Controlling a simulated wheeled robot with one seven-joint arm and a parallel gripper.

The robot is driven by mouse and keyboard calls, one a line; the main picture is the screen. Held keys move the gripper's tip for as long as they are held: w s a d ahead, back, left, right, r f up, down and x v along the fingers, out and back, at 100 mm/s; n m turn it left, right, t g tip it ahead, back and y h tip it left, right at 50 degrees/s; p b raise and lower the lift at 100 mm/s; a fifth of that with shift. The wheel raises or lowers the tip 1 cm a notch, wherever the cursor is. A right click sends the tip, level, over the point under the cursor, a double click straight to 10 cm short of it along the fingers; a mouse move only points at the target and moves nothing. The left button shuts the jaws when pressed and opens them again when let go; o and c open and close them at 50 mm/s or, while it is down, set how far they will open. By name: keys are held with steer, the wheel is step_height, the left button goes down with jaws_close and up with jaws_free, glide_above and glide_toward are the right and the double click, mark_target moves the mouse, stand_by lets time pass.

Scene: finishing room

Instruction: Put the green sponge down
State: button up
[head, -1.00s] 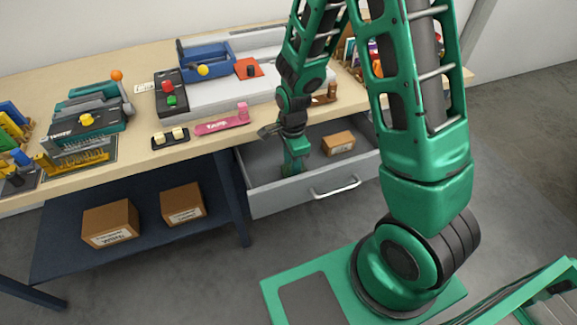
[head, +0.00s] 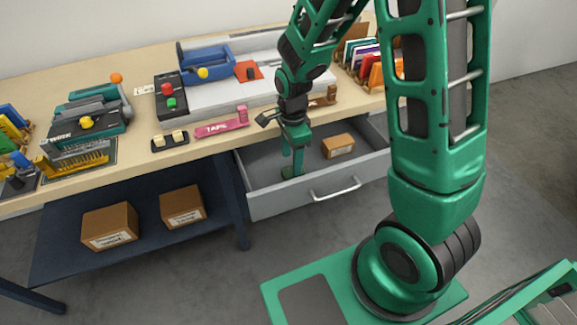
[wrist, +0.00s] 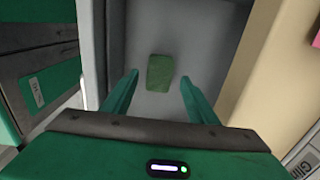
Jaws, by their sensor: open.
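The green sponge (wrist: 160,72) lies on the grey floor of the open drawer (wrist: 141,31) in the wrist view. My gripper (wrist: 158,88) is open, with one finger to each side of the sponge in the picture. Visible gaps separate the sponge from both fingers. The sponge is small and partly hidden by my gripper there.
A cardboard box (head: 338,147) sits in the drawer's right part. Two cartons stand on the lower shelf (head: 75,180). The drawer's middle floor is clear.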

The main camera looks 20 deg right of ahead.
mark_target(291, 170)
step_height(291, 170, up, 7)
steer(key=s+d+r+n, duration=0.5)
steer(key=s+d+r, duration=0.35)
steer(key=d, duration=0.35)
steer(key=s+d+r+n, duration=0.2)
steer(key=s+n, duration=0.1)
steer(key=s, duration=0.4)
steer(key=s+d+r+n, duration=0.2)
steer(key=s+d+n, duration=0.1)
steer(key=s, duration=0.5)
steer(key=shift+d+n, duration=0.2)
steer(key=shift+n, duration=0.1)
steer(key=shift+w, duration=0.1)
steer(key=shift+w+f, duration=0.3)
steer(key=shift+w, duration=0.3)
